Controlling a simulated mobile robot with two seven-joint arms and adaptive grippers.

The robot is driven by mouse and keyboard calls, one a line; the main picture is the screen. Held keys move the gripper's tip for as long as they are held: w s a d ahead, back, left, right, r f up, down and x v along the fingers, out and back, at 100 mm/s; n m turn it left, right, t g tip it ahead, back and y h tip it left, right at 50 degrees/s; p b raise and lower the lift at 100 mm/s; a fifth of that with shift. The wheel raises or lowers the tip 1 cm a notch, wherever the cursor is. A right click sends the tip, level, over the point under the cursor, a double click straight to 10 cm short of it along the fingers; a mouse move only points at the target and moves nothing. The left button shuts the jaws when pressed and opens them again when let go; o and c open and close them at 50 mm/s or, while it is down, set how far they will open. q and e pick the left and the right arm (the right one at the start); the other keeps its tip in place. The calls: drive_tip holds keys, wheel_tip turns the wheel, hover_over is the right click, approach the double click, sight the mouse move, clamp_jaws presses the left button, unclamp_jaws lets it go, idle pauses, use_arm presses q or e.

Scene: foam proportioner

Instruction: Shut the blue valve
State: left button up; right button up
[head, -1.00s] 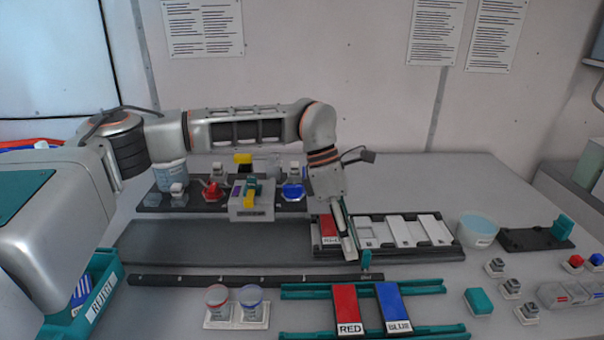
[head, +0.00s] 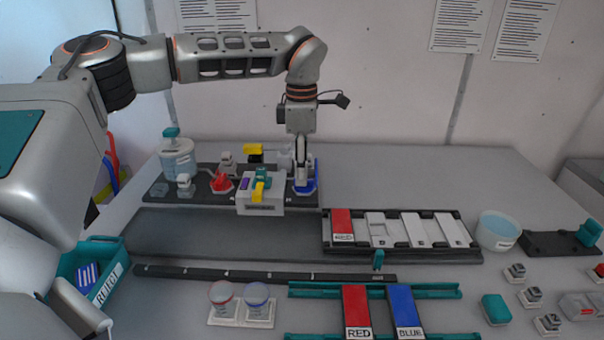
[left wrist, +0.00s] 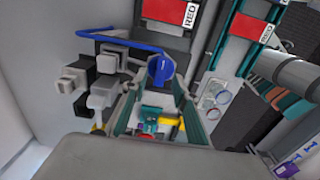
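The blue valve (head: 312,187) sits at the right end of the dark rear board. My left gripper (head: 302,180) points straight down at it and hides part of it in the head view. In the left wrist view, the blue knob (left wrist: 160,70) lies between the two fingers of my left gripper (left wrist: 158,88), which look spread apart. I cannot tell whether either finger touches the knob. My right gripper is not in view.
A red valve (head: 221,182) and a grey box (head: 261,201) with teal and yellow parts stand left of the blue valve. A clear jar (head: 178,158) stands at the board's left end. A rack (head: 440,256) with a red plate lies to the front right.

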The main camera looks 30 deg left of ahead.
use_arm(q)
drive_tip(key=shift+f, duration=0.9)
clamp_jaws()
